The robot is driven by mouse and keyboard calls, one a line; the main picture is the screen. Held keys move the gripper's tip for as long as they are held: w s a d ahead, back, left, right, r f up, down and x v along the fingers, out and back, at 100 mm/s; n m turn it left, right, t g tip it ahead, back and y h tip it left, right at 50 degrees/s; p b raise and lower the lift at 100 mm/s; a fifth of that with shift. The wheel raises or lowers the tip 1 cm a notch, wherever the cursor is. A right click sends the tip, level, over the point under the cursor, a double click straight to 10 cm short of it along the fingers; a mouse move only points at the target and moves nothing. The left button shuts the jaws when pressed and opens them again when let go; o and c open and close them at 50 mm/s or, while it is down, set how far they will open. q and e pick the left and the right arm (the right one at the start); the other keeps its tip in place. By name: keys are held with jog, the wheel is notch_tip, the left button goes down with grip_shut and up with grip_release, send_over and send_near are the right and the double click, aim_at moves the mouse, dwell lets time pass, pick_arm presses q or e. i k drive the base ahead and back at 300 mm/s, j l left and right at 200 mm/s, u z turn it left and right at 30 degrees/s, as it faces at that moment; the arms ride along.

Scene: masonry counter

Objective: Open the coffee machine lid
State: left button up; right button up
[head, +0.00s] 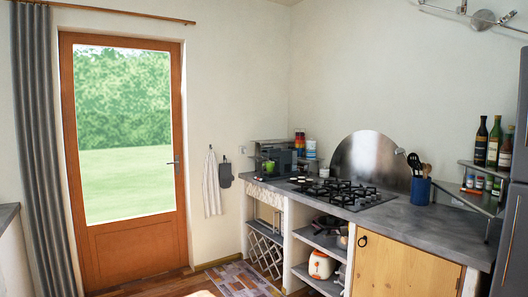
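A dark, boxy appliance (284,161), which looks like the coffee machine, stands on the far end of the grey counter in the corner. It is small in the head view, and I cannot make out its lid or whether it is open or shut. A small shelf partly surrounds it. Neither of my grippers shows in the head view.
The grey counter (408,217) runs along the right wall, with a gas hob (345,194) in it. A blue utensil pot (420,191) and bottles (487,142) stand farther right. A rug (238,280) lies on the floor before the counter. A glazed door (128,254) is at left.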

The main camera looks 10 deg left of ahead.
aim_at(269, 150)
jog(key=u, duration=0.45)
jog(key=i, duration=1.45)
jog(key=i+j, duration=0.1)
jog(key=i, duration=2.8)
jog(key=i+j, duration=0.1)
jog(key=i, duration=1.3)
jog(key=l+z, duration=0.05)
jog(key=l, duration=0.05)
